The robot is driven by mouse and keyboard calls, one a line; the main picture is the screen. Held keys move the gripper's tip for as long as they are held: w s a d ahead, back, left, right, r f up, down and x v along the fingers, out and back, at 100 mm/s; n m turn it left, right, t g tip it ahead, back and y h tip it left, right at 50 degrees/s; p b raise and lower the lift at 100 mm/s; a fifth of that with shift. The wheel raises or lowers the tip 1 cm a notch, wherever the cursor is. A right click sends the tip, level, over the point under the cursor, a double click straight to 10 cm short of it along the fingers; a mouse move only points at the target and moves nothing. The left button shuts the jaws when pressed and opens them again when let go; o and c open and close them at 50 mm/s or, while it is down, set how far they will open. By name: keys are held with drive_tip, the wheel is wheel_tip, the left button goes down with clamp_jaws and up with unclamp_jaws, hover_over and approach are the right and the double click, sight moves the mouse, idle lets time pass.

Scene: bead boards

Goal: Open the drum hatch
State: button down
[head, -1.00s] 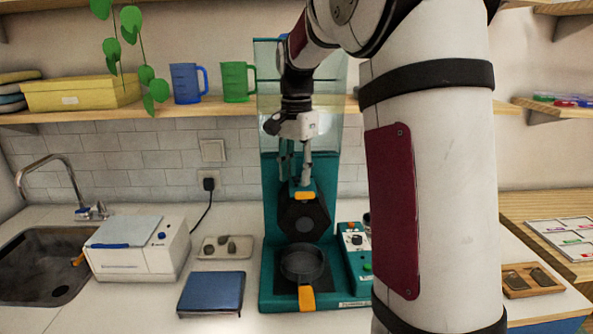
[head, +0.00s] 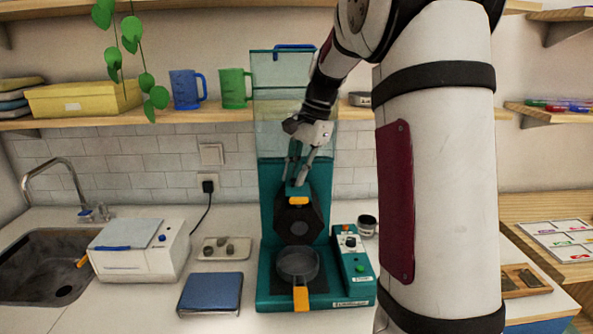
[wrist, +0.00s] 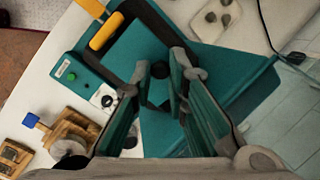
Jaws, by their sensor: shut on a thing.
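The dark six-sided drum (head: 297,224) stands upright on the teal machine (head: 266,215), with a round dark face and an orange tab (head: 299,201) at its top. I cannot make out a gap at the hatch. My gripper (head: 297,183) points down at the drum's top, just above the orange tab. Its fingers are closed in on a small part of the hatch there, though the fingertips hide the exact contact. In the wrist view, the two fingers (wrist: 160,88) straddle a small dark piece over the teal body.
A clear hood (head: 281,100) rises behind my gripper.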

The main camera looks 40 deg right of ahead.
drive_tip(key=shift+s+d+r+t+y+p, duration=0.3)
drive_tip(key=shift+d+t+y+p, duration=0.15)
drive_tip(key=shift+y, duration=0.15)
drive_tip(key=shift+s+d+r+t+y+p, duration=0.15)
drive_tip(key=shift+s+d+t+y+p, duration=0.1)
drive_tip(key=shift+d+t+y+p, duration=0.25)
drive_tip(key=shift+s+d+t+y+p, duration=0.25)
drive_tip(key=shift+t+y, duration=0.1)
drive_tip(key=shift+y, duration=0.25)
drive_tip(key=shift+s+d+t+y+p, duration=0.1)
drive_tip(key=shift+t+y+p, duration=0.2)
drive_tip(key=shift+y, duration=0.3)
drive_tip(key=s+d+f+t+y, duration=0.1)
drive_tip(key=d+t+y, duration=0.1)
drive_tip(key=y, duration=0.3)
drive_tip(key=s+d+f+t+y+b, duration=0.1)
drive_tip(key=s+d+f+t+y, duration=0.1)
drive_tip(key=t+y, duration=0.3)
drive_tip(key=shift+d+f+y, duration=0.15)
drive_tip(key=shift+d+y, duration=0.2)
drive_tip(key=shift+y, duration=0.25)
drive_tip(key=shift+t, duration=0.3)
drive_tip(key=c, duration=1.6)
unclamp_jaws()
drive_tip(key=shift+o, duration=0.2)
